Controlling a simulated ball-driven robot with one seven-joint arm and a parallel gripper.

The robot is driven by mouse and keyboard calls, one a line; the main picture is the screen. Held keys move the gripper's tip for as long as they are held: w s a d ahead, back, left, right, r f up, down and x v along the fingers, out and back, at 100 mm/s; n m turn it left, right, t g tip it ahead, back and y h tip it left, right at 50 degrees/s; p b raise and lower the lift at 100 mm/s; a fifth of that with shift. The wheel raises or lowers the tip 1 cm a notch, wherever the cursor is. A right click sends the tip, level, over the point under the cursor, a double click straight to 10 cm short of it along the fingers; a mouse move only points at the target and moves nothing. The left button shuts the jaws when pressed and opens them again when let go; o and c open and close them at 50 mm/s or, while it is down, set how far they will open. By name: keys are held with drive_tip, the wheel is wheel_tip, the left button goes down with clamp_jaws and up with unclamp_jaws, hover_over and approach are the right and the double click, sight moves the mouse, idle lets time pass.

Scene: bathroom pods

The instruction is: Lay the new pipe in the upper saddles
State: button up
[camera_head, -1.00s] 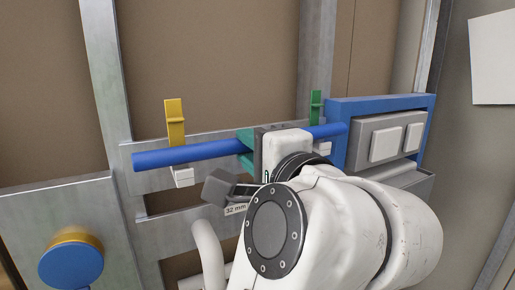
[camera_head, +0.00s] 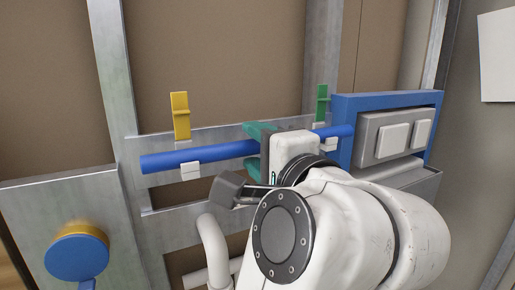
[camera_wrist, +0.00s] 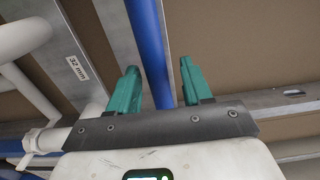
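The blue pipe (camera_head: 205,156) lies nearly level across the metal rail, at the two white saddles: the left saddle (camera_head: 190,171) and the right saddle (camera_head: 330,144). It appears to rest in them. A yellow clip (camera_head: 180,115) stands upright above the left saddle, and a green clip (camera_head: 322,103) above the right one. My gripper (camera_wrist: 158,85) has its teal fingers apart, one on each side of the pipe (camera_wrist: 150,45), with gaps showing in the wrist view. My wrist hides the middle of the pipe in the head view.
A blue-framed box with grey plates (camera_head: 388,140) stands close to the pipe's right end. A white bent pipe (camera_head: 215,245) runs below the rail. A blue round knob (camera_head: 77,257) is at lower left. A "32 mm" label (camera_wrist: 77,68) shows in the wrist view.

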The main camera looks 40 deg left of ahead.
drive_tip(key=shift+o, duration=0.3)
drive_tip(key=b+v, duration=0.2)
drive_tip(key=v, duration=0.9)
drive_tip(key=shift+w+a+f, duration=0.1)
